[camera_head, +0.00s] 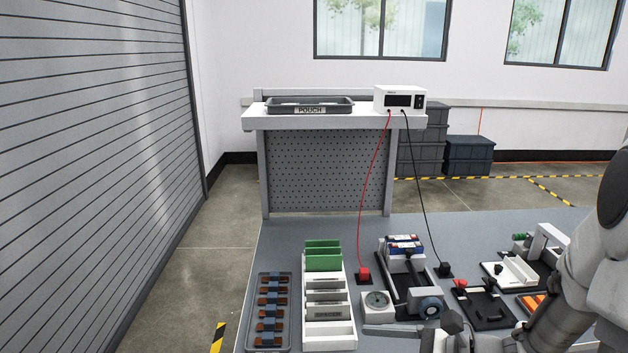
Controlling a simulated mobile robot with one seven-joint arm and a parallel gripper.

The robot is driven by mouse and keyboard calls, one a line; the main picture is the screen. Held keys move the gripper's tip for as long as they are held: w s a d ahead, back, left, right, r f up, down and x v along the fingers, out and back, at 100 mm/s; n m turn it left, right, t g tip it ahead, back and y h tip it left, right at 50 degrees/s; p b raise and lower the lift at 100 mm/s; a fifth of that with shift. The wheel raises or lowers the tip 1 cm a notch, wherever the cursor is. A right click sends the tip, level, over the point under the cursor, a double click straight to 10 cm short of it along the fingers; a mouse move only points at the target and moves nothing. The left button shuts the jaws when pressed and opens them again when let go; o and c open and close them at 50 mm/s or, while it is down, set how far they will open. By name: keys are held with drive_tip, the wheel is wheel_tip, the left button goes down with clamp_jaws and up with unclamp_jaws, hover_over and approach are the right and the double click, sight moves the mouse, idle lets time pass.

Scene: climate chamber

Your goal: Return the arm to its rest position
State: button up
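My arm (600,265) comes in from the right edge and bends down to the lower right of the picture. One pale finger-like part points left. The other side is cut off by the lower edge or hidden, so I cannot tell how far the fingers are apart. I see nothing clearly held.
A dark tray with several brown-and-blue parts (269,312) and a white rack with green boards (323,256) stand left. Battery-like cells (404,243) sit in a black fixture. Red (363,274) and black (444,270) leads run to a white instrument (399,99) on the rear bench.

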drive_tip(key=s+a+r+n+g+h+p, duration=0.2)
drive_tip(key=s+r+n+g+h, duration=0.5)
drive_tip(key=n, duration=0.5)
drive_tip(key=s+d+r+n+t+h+p, duration=0.3)
drive_tip(key=d+r+n+t+h, duration=0.3)
drive_tip(key=r+n, duration=0.4)
drive_tip(key=shift+s+r+n+t+h, duration=0.25)
drive_tip(key=shift+r+n+t+h, duration=0.05)
drive_tip(key=shift+t, duration=0.3)
